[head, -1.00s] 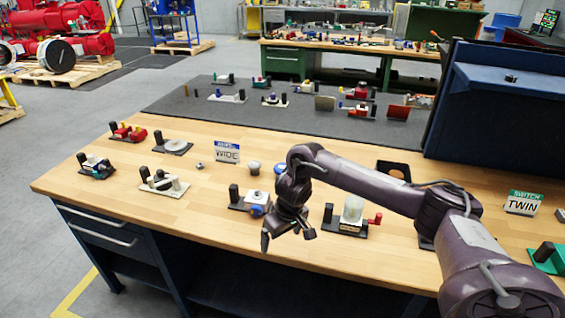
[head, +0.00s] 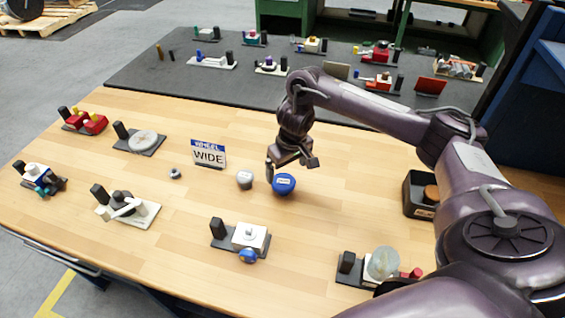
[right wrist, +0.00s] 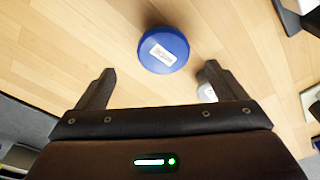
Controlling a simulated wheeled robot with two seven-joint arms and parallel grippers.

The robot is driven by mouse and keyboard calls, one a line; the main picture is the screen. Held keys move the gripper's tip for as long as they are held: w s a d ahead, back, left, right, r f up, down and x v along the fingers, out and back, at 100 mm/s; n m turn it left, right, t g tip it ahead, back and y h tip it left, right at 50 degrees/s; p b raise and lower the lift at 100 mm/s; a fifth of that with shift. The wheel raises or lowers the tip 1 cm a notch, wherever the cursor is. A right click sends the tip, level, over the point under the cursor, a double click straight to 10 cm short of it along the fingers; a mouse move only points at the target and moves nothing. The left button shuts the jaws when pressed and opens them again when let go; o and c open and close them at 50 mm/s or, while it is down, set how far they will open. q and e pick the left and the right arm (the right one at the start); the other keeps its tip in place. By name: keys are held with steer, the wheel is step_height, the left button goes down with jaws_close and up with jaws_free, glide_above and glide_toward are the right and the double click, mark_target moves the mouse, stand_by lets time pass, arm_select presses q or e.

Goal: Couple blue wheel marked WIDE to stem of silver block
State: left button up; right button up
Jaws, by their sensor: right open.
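My right gripper (head: 291,168) is above and close to the wheel. In the right wrist view its fingers (right wrist: 157,80) are wide apart with nothing between them. A silver-white block (head: 251,233) stands on a dark base nearer the front, with a short stem on top, a black post beside it and a blue knob at its front. My left gripper is out of view.
A sign reading WHEEL WIDE (head: 208,154) stands left of a grey knob (head: 244,180), which is close beside the wheel. Several other fixtures stand at left. Wood between wheel and silver block is clear.

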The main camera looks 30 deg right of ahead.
mark_target(283, 181)
step_height(283, 181, down, 2)
steer(key=shift+w+a+f+b, duration=0.1)
steer(key=shift+b, duration=0.6)
steer(key=shift+f, duration=0.3)
steer(key=f, duration=0.1)
steer(key=f+b, duration=0.1)
steer(key=shift+w+a+f, duration=0.1)
steer(key=shift+a+f, duration=0.15)
steer(key=shift+f, duration=0.05)
steer(key=shift+w+f, duration=0.15)
steer(key=shift+f, duration=0.2)
steer(key=shift+w+d+f, duration=0.1)
steer(key=shift+w+f, duration=0.1)
steer(key=shift+f, duration=0.45)
steer(key=shift+c, duration=0.5)
steer(key=c, duration=0.5)
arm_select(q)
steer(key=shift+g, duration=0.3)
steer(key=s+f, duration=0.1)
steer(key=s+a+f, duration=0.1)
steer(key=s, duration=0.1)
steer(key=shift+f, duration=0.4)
arm_select(e)
steer(key=c, duration=0.5)
steer(key=shift+r, duration=0.1)
